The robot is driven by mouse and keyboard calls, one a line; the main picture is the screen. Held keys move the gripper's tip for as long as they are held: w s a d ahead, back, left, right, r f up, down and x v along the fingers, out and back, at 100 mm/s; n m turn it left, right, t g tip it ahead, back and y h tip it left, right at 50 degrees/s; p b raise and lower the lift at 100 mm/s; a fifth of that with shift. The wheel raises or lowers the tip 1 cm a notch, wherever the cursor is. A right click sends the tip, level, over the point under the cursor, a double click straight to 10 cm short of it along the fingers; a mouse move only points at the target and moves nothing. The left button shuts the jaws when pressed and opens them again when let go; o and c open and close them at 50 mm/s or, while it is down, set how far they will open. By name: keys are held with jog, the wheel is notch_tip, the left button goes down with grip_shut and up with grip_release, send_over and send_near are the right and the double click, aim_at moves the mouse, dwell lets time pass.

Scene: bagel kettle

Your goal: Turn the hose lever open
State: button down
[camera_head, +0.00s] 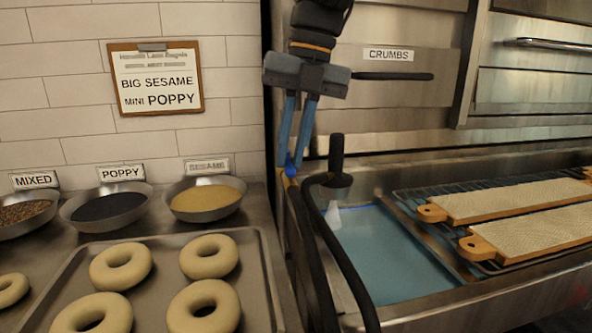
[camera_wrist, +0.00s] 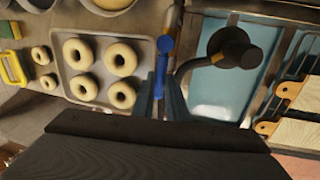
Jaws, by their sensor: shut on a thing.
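The blue hose lever (camera_head: 290,166) sits at the left edge of the sink, beside the black hose. My gripper (camera_head: 294,150) reaches down from above, and its two fingers are closed around the lever. In the wrist view the blue lever (camera_wrist: 164,52) sticks out beyond my fingertips (camera_wrist: 162,92), pointing up the picture. The black hose (camera_head: 345,250) curves up to a dark upright nozzle head (camera_head: 337,160) just right of my gripper. The fingers hide part of the lever.
Blue water (camera_head: 385,260) fills the sink, with wooden boards (camera_head: 515,200) on a rack at right. A tray of bagels (camera_head: 258,275) and bowls of poppy (camera_head: 107,206) and sesame (camera_head: 206,198) stand left. A dark handle (camera_head: 395,76) projects beside my wrist.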

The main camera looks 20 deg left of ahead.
jog(key=shift+d+n+b, duration=0.1)
jog(key=shift+n+b, duration=0.3)
jog(key=shift+b, duration=2.1)
jog(key=c, duration=1.7)
grip_release()
jog(key=shift+c, duration=0.2)
notch_tip(320, 180, up, 8)
jog(key=d+p, duration=0.1)
jog(key=shift+w+d+f, duration=0.15)
jog(key=shift+w+d, duration=0.05)
jog(key=shift+w, duration=0.15)
